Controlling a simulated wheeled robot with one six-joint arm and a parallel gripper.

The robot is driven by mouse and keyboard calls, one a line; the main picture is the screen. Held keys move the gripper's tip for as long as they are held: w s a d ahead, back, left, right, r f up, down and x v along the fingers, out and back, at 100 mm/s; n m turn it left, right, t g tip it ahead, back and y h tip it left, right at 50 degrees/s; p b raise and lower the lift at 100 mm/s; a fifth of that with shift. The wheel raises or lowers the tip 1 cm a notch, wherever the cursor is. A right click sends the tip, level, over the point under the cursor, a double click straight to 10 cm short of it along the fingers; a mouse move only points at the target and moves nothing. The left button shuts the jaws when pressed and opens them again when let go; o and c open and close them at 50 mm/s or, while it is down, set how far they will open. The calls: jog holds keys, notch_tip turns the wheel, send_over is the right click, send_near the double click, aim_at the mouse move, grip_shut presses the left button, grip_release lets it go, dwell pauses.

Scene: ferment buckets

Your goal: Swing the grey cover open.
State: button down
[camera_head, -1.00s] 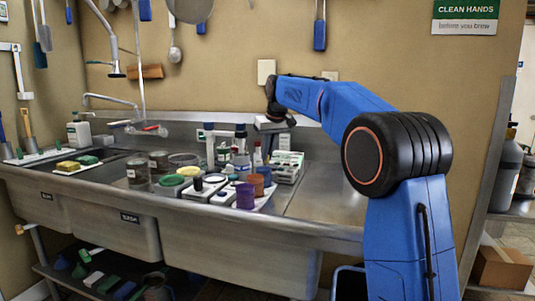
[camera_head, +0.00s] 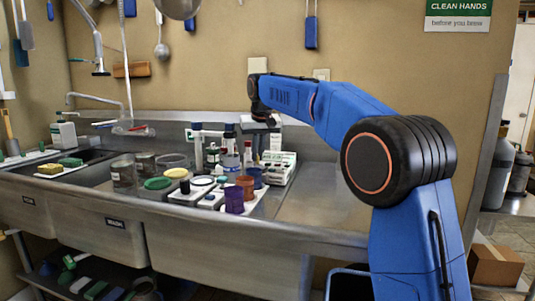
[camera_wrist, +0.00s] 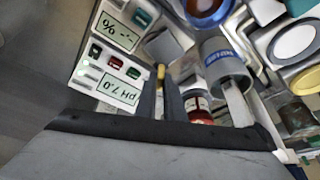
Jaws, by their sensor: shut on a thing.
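The grey cover (camera_wrist: 168,44) shows in the wrist view as a grey square plate just beyond my fingertips. A small yellow piece (camera_wrist: 161,72) lies between the fingertips, at the plate's near edge. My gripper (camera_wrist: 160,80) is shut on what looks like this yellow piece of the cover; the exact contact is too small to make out. In the head view my gripper (camera_head: 264,118) is at the back of the sink counter, mostly hidden by its wrist. A grey panel (camera_head: 256,127) shows just below it, probably the cover; its angle is hard to tell.
A white test kit (camera_wrist: 108,75) labelled pH 7.0 sits left of the fingers. A grey cylinder (camera_wrist: 222,65) and a red-labelled bottle (camera_wrist: 198,108) stand close on the right. Cups, including a purple one (camera_head: 234,200), crowd the counter. The steel counter (camera_head: 325,205) is clear to the right.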

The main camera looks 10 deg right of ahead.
jog(key=shift+a+m+h, duration=0.1)
jog(key=shift+m+h, duration=0.4)
jog(key=shift+m, duration=1.1)
jog(key=c, duration=1.9)
grip_release()
jog(key=shift+o, duration=0.2)
jog(key=v, duration=1.7)
jog(key=shift+a+r, duration=0.15)
jog(key=shift+s, duration=0.1)
